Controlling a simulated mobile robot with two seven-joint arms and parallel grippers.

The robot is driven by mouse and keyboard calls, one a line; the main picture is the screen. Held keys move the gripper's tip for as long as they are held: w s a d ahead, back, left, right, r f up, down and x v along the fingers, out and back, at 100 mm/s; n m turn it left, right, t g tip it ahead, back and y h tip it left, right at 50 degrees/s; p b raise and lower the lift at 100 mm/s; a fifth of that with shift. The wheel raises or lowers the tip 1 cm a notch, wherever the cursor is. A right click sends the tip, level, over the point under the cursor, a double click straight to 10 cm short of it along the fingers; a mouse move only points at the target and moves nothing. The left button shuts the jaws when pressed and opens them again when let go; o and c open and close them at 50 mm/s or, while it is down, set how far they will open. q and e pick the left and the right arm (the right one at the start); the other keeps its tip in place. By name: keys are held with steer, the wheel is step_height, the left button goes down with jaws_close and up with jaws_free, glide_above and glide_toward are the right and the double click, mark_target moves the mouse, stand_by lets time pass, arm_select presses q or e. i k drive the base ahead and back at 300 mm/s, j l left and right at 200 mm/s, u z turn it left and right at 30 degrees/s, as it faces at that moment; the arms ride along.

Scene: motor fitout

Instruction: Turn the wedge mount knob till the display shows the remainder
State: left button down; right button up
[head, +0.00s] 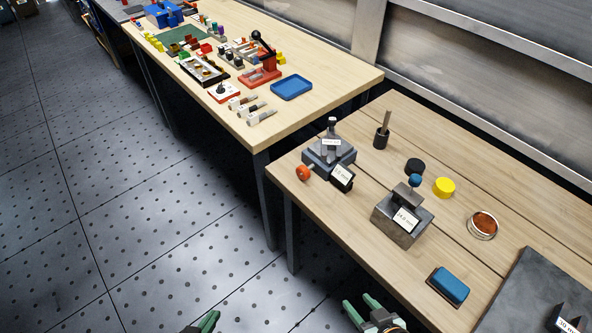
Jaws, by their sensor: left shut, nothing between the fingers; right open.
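The wedge mount (322,160), a dark grey stepped block with a small post and label on top, stands near the left edge of the near wooden table in the head view. Its orange-red knob (303,173) sticks out at its lower left. A black display (342,177) at its front right seems to read 0.0 mm; the digits are small. My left gripper (208,322) shows only its green fingertips at the bottom edge, shut and empty, over the floor. My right gripper (365,308) is open and empty beside the table's front edge. Neither touches the mount.
A grey block with a label like 14.0 mm (400,225), a black cup (381,138), black and yellow (444,187) round pieces, a copper-coloured dish (483,225) and a blue pad (450,285) stand on the near table. A cluttered second table (335,82) lies beyond a gap.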

mark_target(302, 171)
steer(key=i+j, duration=1.35)
steer(key=j, duration=0.25)
steer(key=i+j, duration=0.7)
steer(key=j+z, duration=0.1)
steer(key=z, duration=0.25)
steer(key=i+j+z, duration=0.15)
steer(key=z, duration=0.25)
steer(key=j+z, duration=0.2)
steer(key=z, duration=2.05)
